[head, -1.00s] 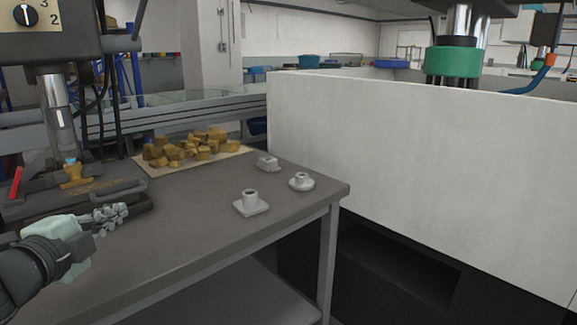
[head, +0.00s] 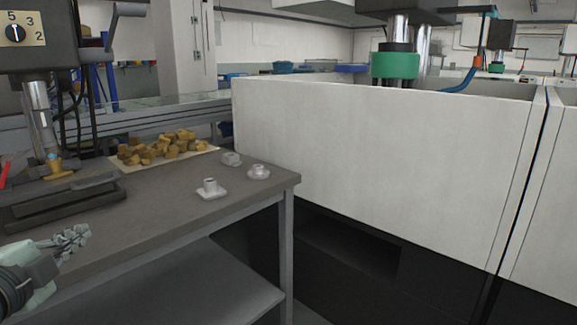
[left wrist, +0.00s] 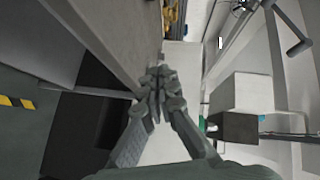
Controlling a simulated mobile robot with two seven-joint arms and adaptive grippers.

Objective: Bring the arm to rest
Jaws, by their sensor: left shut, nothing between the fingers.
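My left gripper (head: 74,240) is at the lower left of the head view, beside the front edge of the grey work table (head: 160,215). It also shows in the left wrist view (left wrist: 157,82), where its fingers meet with nothing between them. It holds no object. My right gripper is in neither view.
On the table are several brass-coloured blocks (head: 170,147) on a pale sheet and three light grey flanged parts, one of them nearest the front (head: 211,189). A press (head: 38,115) stands at the left. A white tank wall (head: 380,170) rises to the right.

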